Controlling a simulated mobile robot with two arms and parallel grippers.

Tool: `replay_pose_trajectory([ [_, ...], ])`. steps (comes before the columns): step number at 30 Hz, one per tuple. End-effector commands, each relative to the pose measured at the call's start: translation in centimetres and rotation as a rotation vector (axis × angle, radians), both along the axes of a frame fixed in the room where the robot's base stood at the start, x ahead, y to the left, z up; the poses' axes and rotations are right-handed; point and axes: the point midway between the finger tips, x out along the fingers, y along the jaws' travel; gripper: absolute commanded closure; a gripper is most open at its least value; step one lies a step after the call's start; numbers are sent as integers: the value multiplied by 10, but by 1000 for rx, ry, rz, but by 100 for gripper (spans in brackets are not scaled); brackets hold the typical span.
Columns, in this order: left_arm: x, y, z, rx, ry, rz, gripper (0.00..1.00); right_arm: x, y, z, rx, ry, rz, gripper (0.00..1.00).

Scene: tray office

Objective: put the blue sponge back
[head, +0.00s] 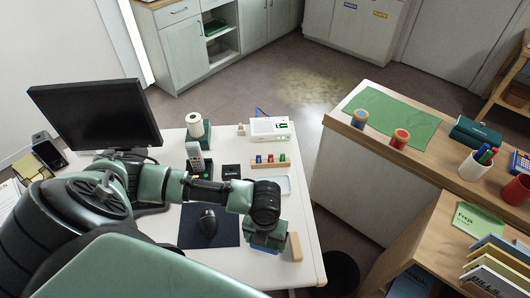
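My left arm reaches in from the left over the white desk (308,262). My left gripper (268,236) points down near the desk's front right part, and its wrist hides most of the fingertips. A blue piece (264,248), which looks like the blue sponge, shows just under the gripper. I cannot tell whether the fingers are closed on it or whether it touches the desk. A tan wooden block (296,246) stands just right of it. My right gripper is not in view.
A black mouse (207,222) lies on a dark mat (228,238) left of the gripper. A shallow pale tray (286,179), a rack with coloured pieces (270,161), a phone (195,156) and a monitor (97,115) stand farther back. A wooden-topped counter (342,115) is at right.

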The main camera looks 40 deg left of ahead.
Motion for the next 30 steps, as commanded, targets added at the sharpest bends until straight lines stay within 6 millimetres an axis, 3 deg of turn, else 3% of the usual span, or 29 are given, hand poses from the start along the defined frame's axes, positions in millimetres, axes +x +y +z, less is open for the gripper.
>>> replay_pose_trajectory([
  [6, -1, -1, -30, 0, 3, 0, 56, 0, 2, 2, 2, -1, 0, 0],
  [17, 0, 0, -35, 1, 1, -1, 56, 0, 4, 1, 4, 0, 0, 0],
  [18, 0, 0, -35, 1, 0, -1, 14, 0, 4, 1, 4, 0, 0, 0],
  [20, 0, 0, -34, 1, 0, -1, 0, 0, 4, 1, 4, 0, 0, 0],
  [30, 0, 0, -28, 0, 0, -1, 0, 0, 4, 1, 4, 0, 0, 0],
])
